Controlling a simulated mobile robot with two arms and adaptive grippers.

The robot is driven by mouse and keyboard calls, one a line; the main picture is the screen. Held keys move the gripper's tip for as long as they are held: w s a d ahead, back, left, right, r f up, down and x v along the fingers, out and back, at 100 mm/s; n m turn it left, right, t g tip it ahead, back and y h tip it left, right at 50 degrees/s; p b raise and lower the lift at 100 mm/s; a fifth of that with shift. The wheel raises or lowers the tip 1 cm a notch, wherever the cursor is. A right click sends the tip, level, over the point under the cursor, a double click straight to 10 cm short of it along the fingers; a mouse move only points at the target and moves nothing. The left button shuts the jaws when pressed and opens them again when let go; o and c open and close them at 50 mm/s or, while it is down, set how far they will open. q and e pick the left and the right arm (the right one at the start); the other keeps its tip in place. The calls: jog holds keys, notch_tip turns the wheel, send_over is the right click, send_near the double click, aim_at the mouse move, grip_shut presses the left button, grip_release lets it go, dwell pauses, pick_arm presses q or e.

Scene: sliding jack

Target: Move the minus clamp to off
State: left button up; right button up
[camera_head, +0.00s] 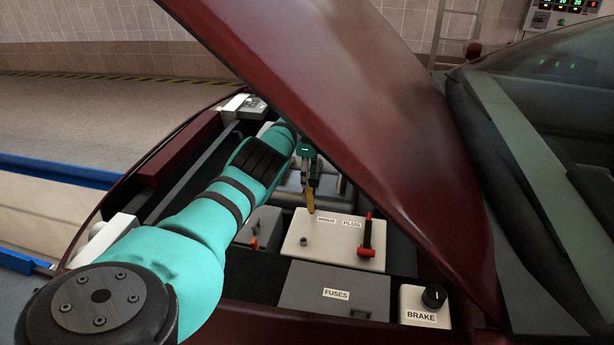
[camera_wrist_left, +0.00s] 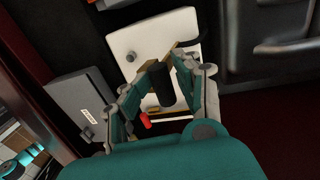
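The white battery (camera_head: 340,240) with MINUS and PLUS labels sits in the open engine bay. A small grey post (camera_head: 303,241) stands at its front left with no clamp on it. The red plus clamp (camera_head: 367,238) stands at its right. My left gripper (camera_head: 311,205) points down over the back left of the battery, by the MINUS label. In the left wrist view, a black cylinder (camera_wrist_left: 160,85), seemingly the minus clamp's handle, stands between the fingers. A gap shows beside it, so the fingers look open around it. Its lower end is hidden. My right gripper is not in view.
A grey FUSES box (camera_head: 335,290) and a white BRAKE box (camera_head: 424,306) with a black knob lie in front of the battery. The raised dark red hood (camera_head: 370,100) slants close over my left arm and gripper.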

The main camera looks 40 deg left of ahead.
pick_arm(q)
jog(key=shift+o, duration=1.1)
jog(key=shift+a+f, duration=0.1)
jog(key=shift+f, duration=0.25)
jog(key=shift+w+a, duration=0.1)
jog(key=shift+w, duration=0.2)
jog(key=shift+r, duration=0.1)
notch_tip(320, 180, up, 8)
jog(key=shift+w+a+f, duration=0.15)
jog(key=shift+w+f, duration=0.05)
jog(key=shift+w, duration=0.1)
